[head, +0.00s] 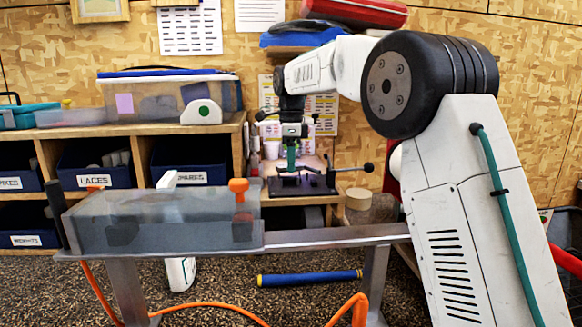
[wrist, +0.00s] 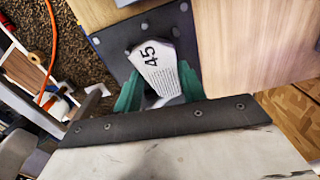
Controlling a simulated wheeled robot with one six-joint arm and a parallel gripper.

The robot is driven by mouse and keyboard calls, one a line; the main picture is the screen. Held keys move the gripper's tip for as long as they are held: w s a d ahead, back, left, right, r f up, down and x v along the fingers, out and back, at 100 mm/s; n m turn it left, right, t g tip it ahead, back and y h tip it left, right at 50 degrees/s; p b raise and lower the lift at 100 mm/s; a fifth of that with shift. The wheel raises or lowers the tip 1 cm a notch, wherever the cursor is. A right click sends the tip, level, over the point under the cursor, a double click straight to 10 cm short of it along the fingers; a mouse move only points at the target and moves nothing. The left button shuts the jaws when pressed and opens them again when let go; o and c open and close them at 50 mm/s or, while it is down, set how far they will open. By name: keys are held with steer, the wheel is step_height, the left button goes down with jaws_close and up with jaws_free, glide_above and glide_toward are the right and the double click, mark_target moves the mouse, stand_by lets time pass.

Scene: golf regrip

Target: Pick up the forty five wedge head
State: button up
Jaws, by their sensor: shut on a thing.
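The forty five wedge head (wrist: 158,68) shows in the wrist view as a pale grooved face marked "45". It lies between the green fingers of my gripper (wrist: 160,98), which is shut on it. Behind it is a dark plate (wrist: 112,52) with several round bolts or studs. I cannot tell whether the head still touches that plate. In the head view my gripper (head: 291,160) points down over a dark fixture (head: 300,184) on a low wooden top. The wedge head is too small to make out there.
A dark lever with a ball knob (head: 366,168) sticks out right of the fixture. A cubby shelf with labelled bins (head: 97,176) stands to the left. A metal bench with a translucent tank (head: 165,225) is in front. Wooden surfaces (wrist: 250,45) flank the plate.

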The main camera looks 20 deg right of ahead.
steer(key=shift+s+r, duration=0.45)
steer(key=shift+r, duration=0.35)
steer(key=s+r, duration=0.1)
steer(key=s, duration=1.4)
steer(key=shift+r, duration=0.15)
steer(key=shift+s, duration=0.1)
